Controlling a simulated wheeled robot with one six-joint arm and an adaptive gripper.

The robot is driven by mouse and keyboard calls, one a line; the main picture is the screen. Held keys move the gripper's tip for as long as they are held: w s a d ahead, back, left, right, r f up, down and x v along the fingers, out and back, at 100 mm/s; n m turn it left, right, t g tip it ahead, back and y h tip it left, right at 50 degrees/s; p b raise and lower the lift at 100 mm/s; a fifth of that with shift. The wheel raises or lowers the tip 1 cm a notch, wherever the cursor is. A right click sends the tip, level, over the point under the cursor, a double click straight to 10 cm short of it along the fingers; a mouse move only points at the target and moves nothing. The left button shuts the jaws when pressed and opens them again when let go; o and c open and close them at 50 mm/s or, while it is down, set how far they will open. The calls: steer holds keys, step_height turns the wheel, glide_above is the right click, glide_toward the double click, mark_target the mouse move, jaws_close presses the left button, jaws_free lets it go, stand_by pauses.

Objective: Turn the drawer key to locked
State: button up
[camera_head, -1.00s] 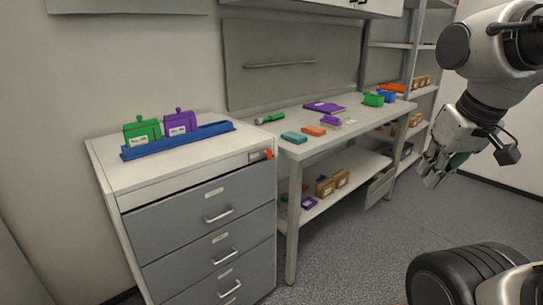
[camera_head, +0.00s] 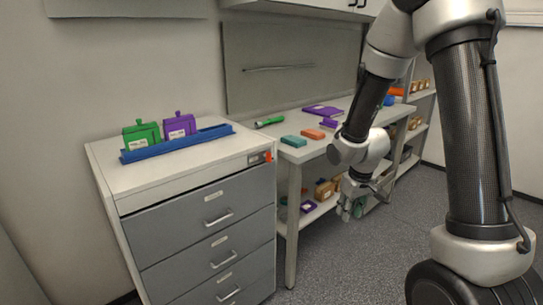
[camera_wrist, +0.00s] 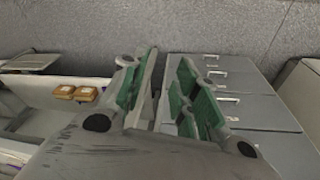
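The grey drawer cabinet (camera_head: 180,214) stands left of centre in the head view, its drawers shut. The small orange-red drawer key (camera_head: 268,157) is at the right end of the cabinet's top front strip. Its exact angle is too small to tell. My gripper (camera_head: 350,208) hangs to the right of the cabinet, in front of the workbench and lower than the key. In the wrist view my gripper (camera_wrist: 167,72) shows two green-padded fingers apart with nothing between them. The cabinet (camera_wrist: 265,112) with its handles lies beyond the right finger; I cannot make out the key there.
The workbench (camera_head: 290,152) right of the cabinet holds teal, orange and purple items and a green flashlight (camera_head: 270,122). A blue rack (camera_head: 150,151) with green and purple battery-like blocks stands on the cabinet. Brown boxes (camera_head: 324,190) sit on the lower shelf. Floor before the cabinet is clear.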

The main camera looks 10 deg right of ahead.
steer(key=w+a+f+n+t+y, duration=0.1)
steer(key=w+a+f+t+y, duration=0.15)
steer(key=w+a+f, duration=0.45)
steer(key=n+t+y, duration=0.3)
steer(key=t+y, duration=0.5)
steer(key=t, duration=0.2)
glide_toward(271, 154)
steer(key=x, duration=0.9)
steer(key=shift+a, duration=0.1)
steer(key=shift+w+a+f, duration=0.1)
steer(key=shift+w+a, duration=0.05)
steer(key=shift+w, duration=0.15)
jaws_close()
